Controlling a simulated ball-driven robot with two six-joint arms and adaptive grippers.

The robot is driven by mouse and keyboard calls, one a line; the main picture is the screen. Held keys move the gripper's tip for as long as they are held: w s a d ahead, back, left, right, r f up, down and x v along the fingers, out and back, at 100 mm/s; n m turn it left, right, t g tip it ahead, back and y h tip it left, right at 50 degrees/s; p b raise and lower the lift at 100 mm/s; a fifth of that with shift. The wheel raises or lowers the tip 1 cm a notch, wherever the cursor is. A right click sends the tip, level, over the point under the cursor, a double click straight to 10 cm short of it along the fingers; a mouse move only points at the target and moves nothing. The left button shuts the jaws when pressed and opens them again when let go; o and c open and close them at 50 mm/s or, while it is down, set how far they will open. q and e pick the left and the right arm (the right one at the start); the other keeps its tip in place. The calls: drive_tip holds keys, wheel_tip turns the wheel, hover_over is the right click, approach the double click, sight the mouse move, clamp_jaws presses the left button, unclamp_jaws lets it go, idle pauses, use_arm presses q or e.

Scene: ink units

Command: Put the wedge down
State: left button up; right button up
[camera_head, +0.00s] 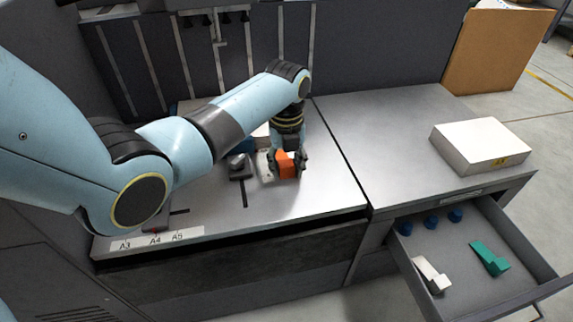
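An orange block (286,165), which looks like the wedge, sits between the fingers of my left gripper (288,172). The fingers are against both its sides, so the gripper looks shut on it. It is low over the left metal worktop (300,205); I cannot tell whether it touches the surface. Its full shape is partly hidden by the fingers. My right gripper is not in view.
A dark grey block (239,167) and a pale piece (264,166) are left of the gripper. A white box (480,145) stands on the right worktop (370,130). The open drawer (470,292) holds a green piece (489,258), a white piece (432,275) and small blue pieces (431,222).

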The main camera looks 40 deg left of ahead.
use_arm(q)
drive_tip(key=o, duration=0.3)
drive_tip(key=shift+o, duration=0.2)
wheel_tip(320, 180, up, 2)
drive_tip(key=shift+w+r+p, duration=0.1)
drive_tip(key=shift+r+p, duration=0.1)
drive_tip(key=shift+p, duration=0.4)
wheel_tip(320, 180, up, 10)
drive_tip(key=p, duration=0.4)
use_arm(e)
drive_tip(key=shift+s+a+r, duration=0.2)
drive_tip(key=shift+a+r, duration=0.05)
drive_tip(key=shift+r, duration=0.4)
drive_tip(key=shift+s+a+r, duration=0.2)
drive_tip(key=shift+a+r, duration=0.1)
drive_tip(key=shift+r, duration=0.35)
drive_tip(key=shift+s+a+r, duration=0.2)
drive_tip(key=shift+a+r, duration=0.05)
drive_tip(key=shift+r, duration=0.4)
use_arm(q)
drive_tip(key=shift+f, duration=0.1)
